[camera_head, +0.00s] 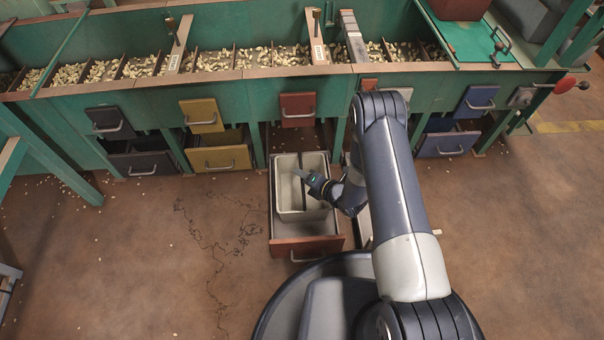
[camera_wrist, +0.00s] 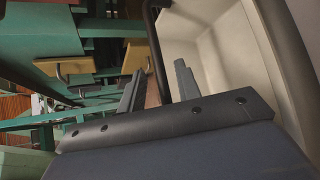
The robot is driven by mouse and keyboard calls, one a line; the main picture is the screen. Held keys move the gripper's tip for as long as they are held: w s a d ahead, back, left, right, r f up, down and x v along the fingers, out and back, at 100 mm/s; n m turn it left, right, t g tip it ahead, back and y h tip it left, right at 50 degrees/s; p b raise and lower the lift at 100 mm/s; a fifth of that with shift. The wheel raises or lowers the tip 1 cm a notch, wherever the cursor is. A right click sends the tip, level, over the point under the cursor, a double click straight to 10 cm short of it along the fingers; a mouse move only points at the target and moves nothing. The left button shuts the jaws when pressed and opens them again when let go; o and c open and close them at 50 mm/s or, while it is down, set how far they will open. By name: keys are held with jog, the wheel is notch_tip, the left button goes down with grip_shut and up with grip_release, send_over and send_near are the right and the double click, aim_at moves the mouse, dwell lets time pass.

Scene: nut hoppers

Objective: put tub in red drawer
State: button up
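The red drawer (camera_head: 308,246) is pulled out in the middle of the head view, with its red front nearest me. The pale grey-beige tub (camera_head: 287,205) stands inside the drawer's outline, upright, toward its left and back. I cannot tell whether it rests on the drawer floor. My gripper (camera_head: 298,174) is at the tub's open top, reaching in from the right. In the wrist view my gripper (camera_wrist: 158,85) has its two fingers apart, with a dark bar and a reddish strip showing in the gap. The tub's pale inside (camera_wrist: 225,55) lies beside the right finger.
Behind stands a green hopper bench (camera_head: 240,82) holding nuts. Under it are a closed red-brown drawer (camera_head: 298,109), yellow drawers (camera_head: 218,158), dark grey drawers (camera_head: 145,163) and blue drawers (camera_head: 447,143). The floor left of the red drawer is open, with a few scattered nuts.

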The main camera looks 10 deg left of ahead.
jog(key=p+v, duration=0.3)
jog(key=v, duration=0.7)
jog(key=shift+s+d+r+p, duration=0.15)
jog(key=shift+s+d+p, duration=0.05)
jog(key=shift+d+p, duration=0.15)
